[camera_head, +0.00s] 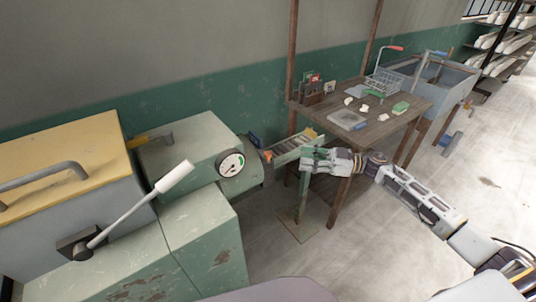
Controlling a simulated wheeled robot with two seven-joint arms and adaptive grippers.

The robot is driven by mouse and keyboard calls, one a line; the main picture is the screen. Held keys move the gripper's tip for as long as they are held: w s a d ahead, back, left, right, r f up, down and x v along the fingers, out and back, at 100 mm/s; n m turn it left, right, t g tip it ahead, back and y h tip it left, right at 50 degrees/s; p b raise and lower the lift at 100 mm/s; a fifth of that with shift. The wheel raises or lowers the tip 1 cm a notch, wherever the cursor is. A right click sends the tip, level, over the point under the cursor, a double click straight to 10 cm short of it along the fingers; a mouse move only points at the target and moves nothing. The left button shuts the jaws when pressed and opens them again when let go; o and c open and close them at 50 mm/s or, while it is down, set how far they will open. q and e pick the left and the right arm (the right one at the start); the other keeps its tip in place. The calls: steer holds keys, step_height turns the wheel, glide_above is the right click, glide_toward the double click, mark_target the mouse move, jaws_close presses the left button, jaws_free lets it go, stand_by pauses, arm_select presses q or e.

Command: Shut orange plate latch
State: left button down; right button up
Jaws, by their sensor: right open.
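A small orange piece (267,156) shows at the outlet end of the green machine (190,150), beside a round gauge. It may be the plate latch; it is too small to tell whether it is open or shut. My right gripper (303,162) is open at the side of the short green roller chute (292,147), to the right of the orange piece. I cannot tell whether its fingers touch the chute. My left gripper is not in view.
A white-handled lever (130,208) sticks up at left by the yellow-lidded box (60,165). A grey sink (440,85) stands beyond.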

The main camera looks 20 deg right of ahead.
mark_target(268, 152)
steer(key=shift+x, duration=6.8)
steer(key=shift+c, duration=0.2)
jaws_close()
